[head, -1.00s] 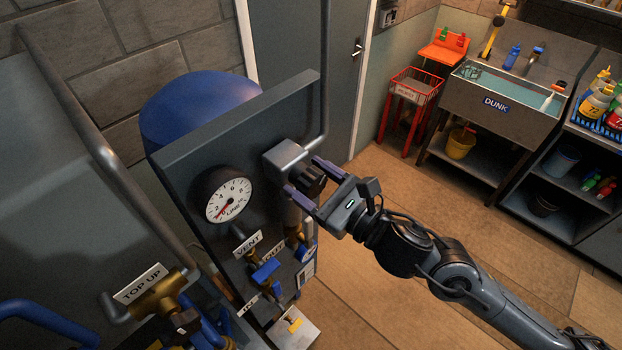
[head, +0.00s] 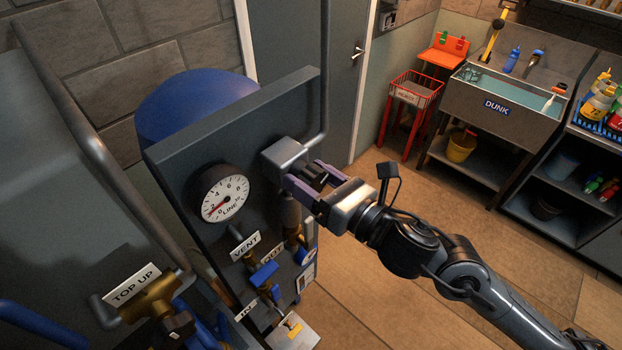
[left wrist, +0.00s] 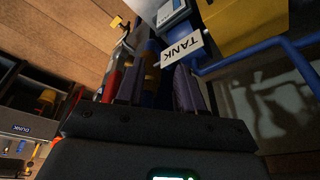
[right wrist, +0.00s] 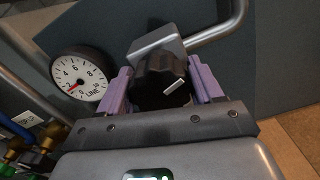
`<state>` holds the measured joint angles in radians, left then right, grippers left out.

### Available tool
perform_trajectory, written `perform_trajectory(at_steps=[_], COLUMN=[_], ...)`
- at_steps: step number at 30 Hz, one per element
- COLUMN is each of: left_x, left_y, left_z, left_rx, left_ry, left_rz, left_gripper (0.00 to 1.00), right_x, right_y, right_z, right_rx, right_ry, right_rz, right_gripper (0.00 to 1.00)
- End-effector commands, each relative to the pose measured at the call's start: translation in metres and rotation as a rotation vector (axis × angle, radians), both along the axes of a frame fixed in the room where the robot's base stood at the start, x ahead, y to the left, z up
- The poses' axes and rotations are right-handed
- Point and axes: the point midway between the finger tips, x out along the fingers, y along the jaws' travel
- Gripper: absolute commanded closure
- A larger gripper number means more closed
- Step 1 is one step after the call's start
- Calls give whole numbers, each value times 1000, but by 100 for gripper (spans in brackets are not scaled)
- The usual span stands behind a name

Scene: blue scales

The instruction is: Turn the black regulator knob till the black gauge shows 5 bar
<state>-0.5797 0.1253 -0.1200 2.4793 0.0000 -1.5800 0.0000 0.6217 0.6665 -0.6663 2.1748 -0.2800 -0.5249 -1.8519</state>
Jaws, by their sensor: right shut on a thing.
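The black regulator knob (right wrist: 160,82) sits on a grey regulator body (right wrist: 153,48) on the dark panel (head: 178,165). The black-rimmed gauge (head: 226,198), marked LINE, is left of the knob. Its red needle points to the lower left, near the low end, below 2 in the right wrist view (right wrist: 79,80). My left gripper (left wrist: 158,90) has its fingers apart, with nothing held.
Below the gauge are brass valves with VENT (head: 245,246) and OUT labels and a blue handle (head: 264,274). A TOP UP valve (head: 155,297) is at lower left. A grey pipe rises from the regulator. A TANK label (left wrist: 182,49) and blue pipe are near my left gripper.

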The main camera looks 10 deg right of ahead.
Motion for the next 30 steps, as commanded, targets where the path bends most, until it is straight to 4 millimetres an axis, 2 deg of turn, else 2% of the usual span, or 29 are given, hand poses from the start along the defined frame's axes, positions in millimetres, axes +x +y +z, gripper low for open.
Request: perform_trajectory(at_steps=[6, 7, 10, 23, 30], left_x=[0, 0, 0, 0, 0], left_y=[1, 0, 0, -3, -3], left_z=[0, 0, 0, -1, -10], left_rx=[2, 2, 2, -11, -11], left_ry=[0, 0, 0, 0, 0], left_rz=[-1, -1, -2, 8, 7], left_gripper=[63, 63, 63, 63, 63], right_x=[0, 0, 0, -5, -31], right_y=[0, 0, 0, -5, -27], right_z=[0, 0, 0, -1, -3], right_rx=[-2, -3, -3, -3, -6], right_ry=[-1, -1, -1, -2, -3], right_rz=[0, 0, 0, -1, -2], right_gripper=[65, 30, 15, 14, 14])
